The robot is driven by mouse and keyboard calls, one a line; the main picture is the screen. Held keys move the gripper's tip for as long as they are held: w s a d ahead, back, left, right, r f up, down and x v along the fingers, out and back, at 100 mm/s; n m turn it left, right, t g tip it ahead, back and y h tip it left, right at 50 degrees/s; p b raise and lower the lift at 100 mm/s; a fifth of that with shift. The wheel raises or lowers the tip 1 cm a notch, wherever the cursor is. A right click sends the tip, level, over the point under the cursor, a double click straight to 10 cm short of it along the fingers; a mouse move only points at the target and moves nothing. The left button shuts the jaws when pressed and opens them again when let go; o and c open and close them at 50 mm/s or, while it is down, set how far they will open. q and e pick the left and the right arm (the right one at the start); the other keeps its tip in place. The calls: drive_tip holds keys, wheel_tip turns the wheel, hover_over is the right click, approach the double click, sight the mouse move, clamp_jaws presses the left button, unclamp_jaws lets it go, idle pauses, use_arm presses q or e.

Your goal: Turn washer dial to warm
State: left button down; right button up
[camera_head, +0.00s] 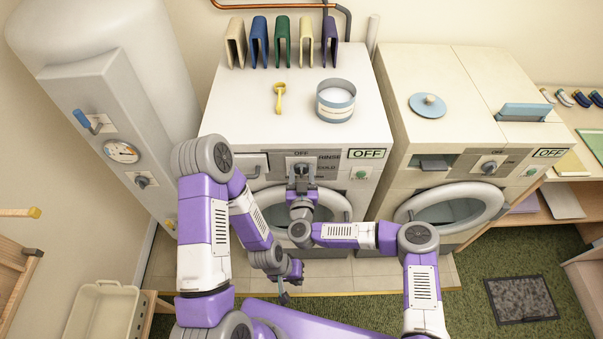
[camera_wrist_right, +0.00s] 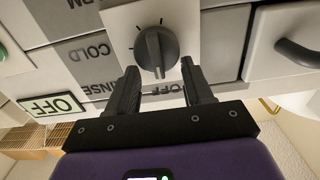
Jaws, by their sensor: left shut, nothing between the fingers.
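The washer (camera_head: 230,105) on the left has a dark grey dial on a light square plate on its front panel. The dial (camera_wrist_right: 156,52) shows clearly in the right wrist view, with upside-down labels OFF, RINSE, COLD and a partly cut-off one ending in RM around it. The small display (camera_head: 366,153) beside it reads OFF. My right gripper (camera_wrist_right: 158,70) is open, its fingers pointing at the dial with one tip on either side of its lower part; contact cannot be told. My left gripper (camera_head: 284,297) is shut and empty, low in front of the washer.
A yellow scoop (camera_head: 279,97), a round tub (camera_head: 336,100) and several coloured upright items stand on the washer. A dryer-like machine (camera_head: 405,75) stands to the right, with its own knob and OFF display. A tall white tank (camera_head: 95,60) is at left, near a beige basket (camera_head: 104,312).

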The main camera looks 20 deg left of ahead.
drive_tip(key=c, duration=0.4)
